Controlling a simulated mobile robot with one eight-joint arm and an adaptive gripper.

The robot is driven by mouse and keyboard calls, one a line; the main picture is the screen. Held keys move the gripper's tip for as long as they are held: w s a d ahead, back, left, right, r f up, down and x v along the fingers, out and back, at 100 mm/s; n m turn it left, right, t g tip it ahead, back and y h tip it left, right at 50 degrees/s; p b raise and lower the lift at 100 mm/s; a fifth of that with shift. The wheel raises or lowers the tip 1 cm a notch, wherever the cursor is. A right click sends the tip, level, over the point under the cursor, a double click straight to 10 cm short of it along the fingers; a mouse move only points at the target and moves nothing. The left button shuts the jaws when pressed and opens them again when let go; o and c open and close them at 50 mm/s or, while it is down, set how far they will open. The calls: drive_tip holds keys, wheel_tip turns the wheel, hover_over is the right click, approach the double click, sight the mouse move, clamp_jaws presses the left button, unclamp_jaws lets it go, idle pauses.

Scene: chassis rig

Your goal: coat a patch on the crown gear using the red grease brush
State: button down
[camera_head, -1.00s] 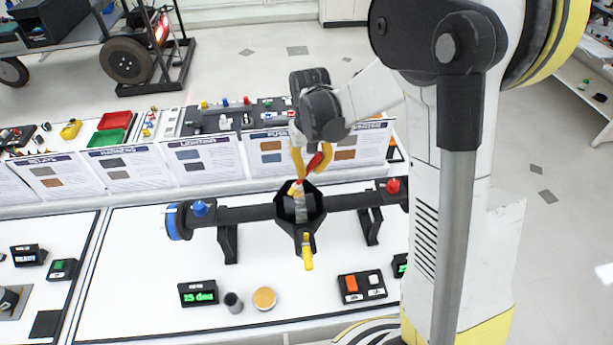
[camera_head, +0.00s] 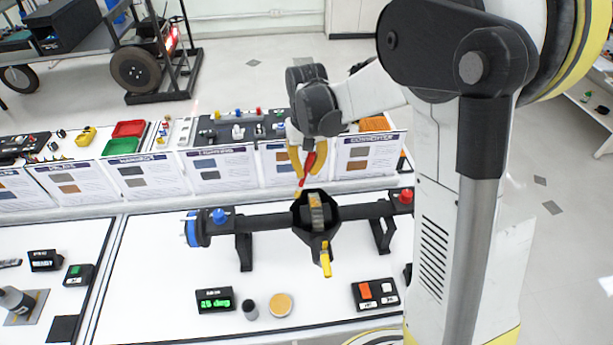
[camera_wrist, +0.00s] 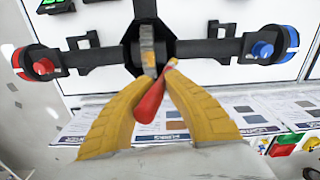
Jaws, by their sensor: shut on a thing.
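My gripper (camera_head: 306,158) has yellow fingers and is shut on the red grease brush (camera_head: 308,163), above and slightly left of the middle of the axle housing. In the wrist view the brush (camera_wrist: 150,101) points up between the fingers (camera_wrist: 152,100), toward the housing opening. The crown gear (camera_head: 317,212) sits inside the black housing (camera_head: 299,222) and shows a tan or brown face in the head view. In the wrist view the gear (camera_wrist: 147,50) looks like a grey and tan upright band.
A blue knob (camera_head: 219,216) and a red knob (camera_head: 404,196) stand on the axle tubes. A yellow handle (camera_head: 325,262) sticks out below the housing. A display box (camera_head: 215,300), a round tan-topped pot (camera_head: 281,305) and a button box (camera_head: 376,294) stand in front.

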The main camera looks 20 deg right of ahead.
drive_tip(key=shift+r+p, duration=0.9)
drive_tip(key=shift+r, duration=0.75)
